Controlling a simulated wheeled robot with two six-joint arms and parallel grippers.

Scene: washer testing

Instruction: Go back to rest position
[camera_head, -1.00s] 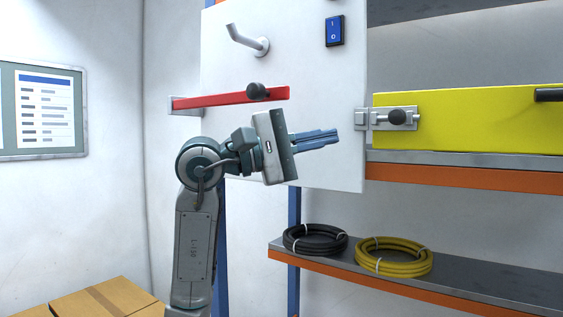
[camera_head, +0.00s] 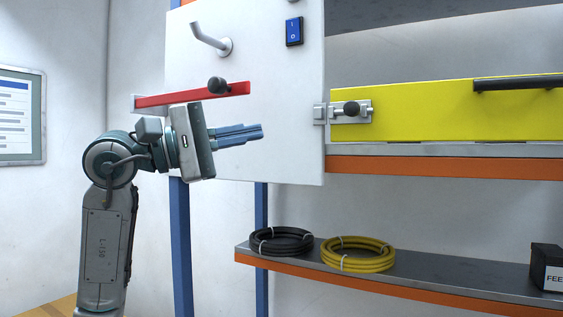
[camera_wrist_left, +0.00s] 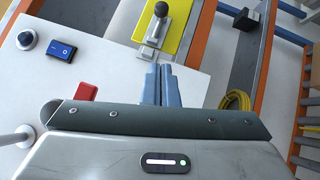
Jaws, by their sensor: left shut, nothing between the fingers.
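My left gripper (camera_head: 262,133) is in front of the white panel (camera_head: 285,155), its blue fingers together and pointing right, with nothing between them. It is below the red bar (camera_head: 190,95) with its black knob, apart from the latch (camera_head: 350,109) on the yellow box (camera_head: 430,110). In the left wrist view the shut fingers (camera_wrist_left: 161,68) point toward the latch (camera_wrist_left: 152,30) and the yellow box (camera_wrist_left: 178,35). My right gripper does not show in any view.
A blue switch (camera_head: 293,31) and a grey hook (camera_head: 212,40) are on the panel. A black hose coil (camera_head: 281,241) and a yellow hose coil (camera_head: 358,254) lie on the lower shelf (camera_head: 440,270). A dark box (camera_head: 546,267) stands at its right.

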